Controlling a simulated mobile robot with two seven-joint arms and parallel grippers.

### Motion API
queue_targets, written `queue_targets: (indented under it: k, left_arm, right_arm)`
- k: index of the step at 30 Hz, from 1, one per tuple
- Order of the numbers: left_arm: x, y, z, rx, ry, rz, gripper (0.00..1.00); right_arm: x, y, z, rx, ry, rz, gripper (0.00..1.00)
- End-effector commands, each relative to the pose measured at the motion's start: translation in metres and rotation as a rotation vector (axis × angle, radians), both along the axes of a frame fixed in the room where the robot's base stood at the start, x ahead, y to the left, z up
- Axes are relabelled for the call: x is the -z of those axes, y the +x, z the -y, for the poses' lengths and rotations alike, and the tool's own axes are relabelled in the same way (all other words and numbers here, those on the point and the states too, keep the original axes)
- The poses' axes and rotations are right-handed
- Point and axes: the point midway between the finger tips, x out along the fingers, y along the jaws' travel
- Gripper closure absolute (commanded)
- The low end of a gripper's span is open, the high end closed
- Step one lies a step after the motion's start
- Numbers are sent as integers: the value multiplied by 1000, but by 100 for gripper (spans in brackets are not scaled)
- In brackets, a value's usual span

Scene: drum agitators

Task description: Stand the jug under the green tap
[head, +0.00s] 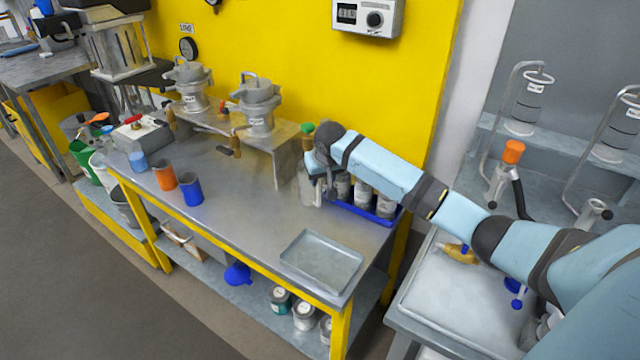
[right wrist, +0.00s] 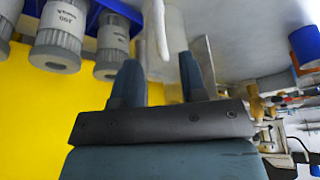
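A pale translucent jug (head: 304,186) stands on the steel workbench, partly hidden by my right gripper (head: 320,182). In the right wrist view the jug's white handle (right wrist: 157,30) lies between the two spread fingers of my right gripper (right wrist: 160,78), with a gap visible beside it. A brass-coloured item with a green top (head: 307,128) shows just behind the gripper; I cannot tell whether it is the green tap. My left gripper is out of view.
A blue tray (head: 382,219) of grey-lidded containers (head: 362,194) is right of the gripper. An empty metal tray (head: 321,260) lies at the bench's front right. Orange (head: 163,176) and blue (head: 191,192) cups stand at the left. The bench middle is clear.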

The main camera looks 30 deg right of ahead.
Motion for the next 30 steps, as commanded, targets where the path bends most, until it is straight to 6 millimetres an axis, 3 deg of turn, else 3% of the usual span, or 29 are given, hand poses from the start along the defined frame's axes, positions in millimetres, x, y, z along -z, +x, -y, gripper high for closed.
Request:
queue_targets:
  k: [3, 10, 30]
  left_arm:
    - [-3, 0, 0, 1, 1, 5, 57]
    - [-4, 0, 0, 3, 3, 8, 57]
    - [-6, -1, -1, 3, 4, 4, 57]
  right_arm:
    - [-25, -9, -2, -1, -1, 3, 61]
    - [-54, -20, -6, 0, 0, 1, 61]
    - [-61, -22, -6, 0, -1, 0, 61]
